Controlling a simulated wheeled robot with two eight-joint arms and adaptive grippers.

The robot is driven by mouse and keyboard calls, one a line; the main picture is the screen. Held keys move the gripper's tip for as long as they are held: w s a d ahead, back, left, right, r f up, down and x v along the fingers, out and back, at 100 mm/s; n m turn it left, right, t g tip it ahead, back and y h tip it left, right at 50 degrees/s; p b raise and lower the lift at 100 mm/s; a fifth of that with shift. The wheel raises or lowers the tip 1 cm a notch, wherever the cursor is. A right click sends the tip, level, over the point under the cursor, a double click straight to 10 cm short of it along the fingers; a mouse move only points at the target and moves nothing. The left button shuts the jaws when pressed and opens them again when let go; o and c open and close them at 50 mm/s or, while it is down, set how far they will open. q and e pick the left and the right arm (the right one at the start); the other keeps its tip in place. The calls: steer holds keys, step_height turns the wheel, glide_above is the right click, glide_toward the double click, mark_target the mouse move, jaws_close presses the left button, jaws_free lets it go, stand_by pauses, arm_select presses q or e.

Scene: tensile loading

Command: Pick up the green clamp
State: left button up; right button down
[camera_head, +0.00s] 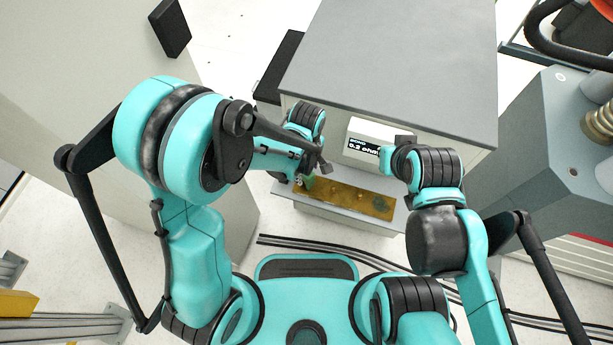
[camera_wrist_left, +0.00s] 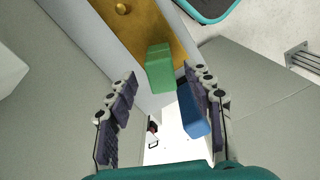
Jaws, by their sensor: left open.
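The green clamp (camera_wrist_left: 160,68) is a green block in the left wrist view, at the edge of the brass plate (camera_wrist_left: 140,30). It lies ahead of my left gripper (camera_wrist_left: 165,76), between the lines of the two fingers, and no contact shows. The left gripper is open and empty. In the head view the left gripper (camera_head: 310,172) is over the left end of the brass plate (camera_head: 345,199), and a little of the green clamp (camera_head: 308,183) shows there. A blue clamp (camera_wrist_left: 193,112) is near the right finger. My right gripper (camera_head: 387,160) is by the meter, its fingers mostly hidden.
The plate lies on a light shelf (camera_head: 330,208). Dark cables (camera_head: 300,243) run along the floor. A grey machine (camera_head: 550,150) stands at the right.

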mark_target(307, 173)
arm_select(q)
step_height(307, 173, down, 4)
steer(key=shift+r+b, duration=0.25)
steer(key=shift+b, duration=0.35)
steer(key=shift+s+r, duration=0.1)
jaws_close()
